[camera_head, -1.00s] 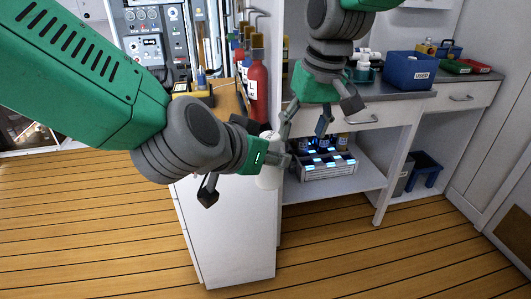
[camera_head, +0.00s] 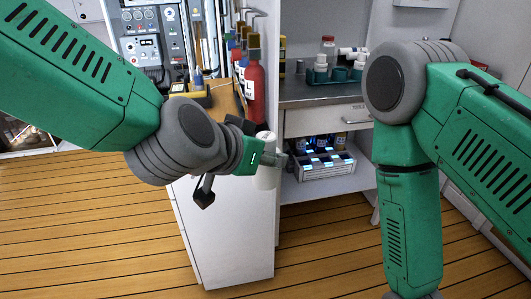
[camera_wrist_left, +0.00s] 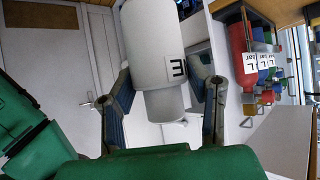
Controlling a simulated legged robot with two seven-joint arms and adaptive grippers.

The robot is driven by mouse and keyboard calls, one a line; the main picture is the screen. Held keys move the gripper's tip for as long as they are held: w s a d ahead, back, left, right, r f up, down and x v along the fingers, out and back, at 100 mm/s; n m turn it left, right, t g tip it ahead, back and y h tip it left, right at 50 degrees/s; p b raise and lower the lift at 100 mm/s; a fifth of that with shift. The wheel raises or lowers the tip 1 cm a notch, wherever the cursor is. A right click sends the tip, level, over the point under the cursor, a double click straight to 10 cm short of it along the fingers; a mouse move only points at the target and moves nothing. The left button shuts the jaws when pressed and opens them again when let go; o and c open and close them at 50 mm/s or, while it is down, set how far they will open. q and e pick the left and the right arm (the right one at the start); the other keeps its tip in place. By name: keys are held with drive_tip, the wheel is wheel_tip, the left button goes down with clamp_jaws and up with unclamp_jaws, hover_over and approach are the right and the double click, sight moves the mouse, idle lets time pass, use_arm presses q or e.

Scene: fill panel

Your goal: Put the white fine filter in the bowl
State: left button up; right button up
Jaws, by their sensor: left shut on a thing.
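A white cylinder with a narrower end and a black-marked label (camera_wrist_left: 155,50) is between the fingers of my left gripper (camera_wrist_left: 165,92) in the left wrist view; I take it as the white fine filter. In the head view the white cylinder (camera_head: 265,172) is upright in front of the white cabinet, partly covered by my left gripper (camera_head: 272,160). My left gripper is shut on it. My right arm hangs down at the right, and its gripper is out of the picture. I cannot make out a bowl for certain.
A grey counter (camera_head: 300,93) holds a teal tray (camera_head: 318,76) with bottles. A grey crate (camera_head: 325,172) with lit blue items sits on the shelf below. Wooden floor (camera_head: 90,220) is open at left.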

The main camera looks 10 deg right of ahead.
drive_tip(key=s, duration=0.3)
drive_tip(key=shift+f, duration=0.15)
drive_tip(key=shift+d, duration=0.1)
